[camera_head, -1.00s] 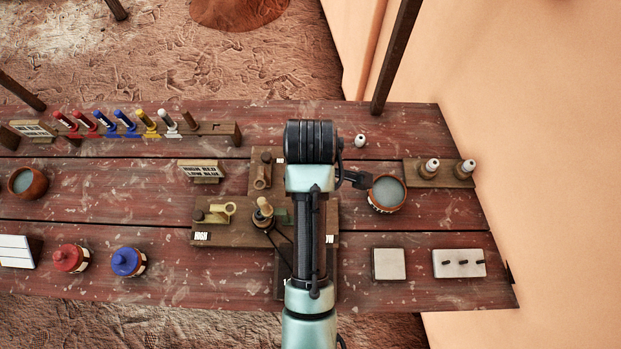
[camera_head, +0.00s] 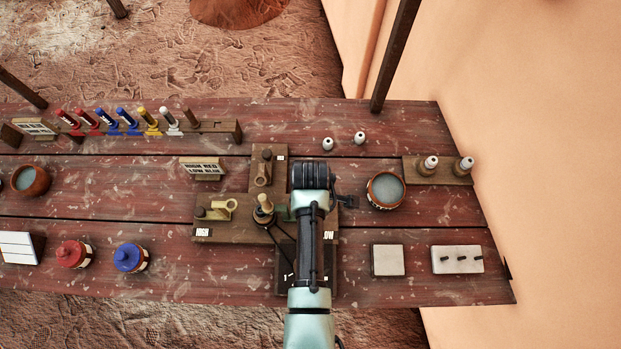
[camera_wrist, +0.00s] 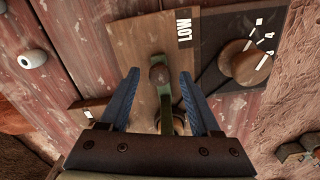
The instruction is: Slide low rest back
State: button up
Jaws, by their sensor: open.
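The low rest is on the wooden board's arm marked LOW (camera_wrist: 184,27). In the wrist view it appears as a green bar (camera_wrist: 164,105) with a dark round knob (camera_wrist: 158,74); brass shows behind it, partly hidden by my gripper. My gripper (camera_wrist: 159,82) is open, with one blue finger on each side of the bar and knob. I cannot tell whether either finger touches them. In the head view my arm hides most of the LOW side and my gripper; a bit of green (camera_head: 283,213) shows beside the central post (camera_head: 264,204).
A brass rest (camera_head: 222,208) stands on the HIGH arm and another (camera_head: 262,178) on the far arm. A numbered dial (camera_wrist: 240,60) is beside the LOW arm. A clay bowl (camera_head: 385,190) stands right of my wrist. A white tile (camera_head: 388,260) lies nearer the front.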

grip_shut()
dwell(1.4)
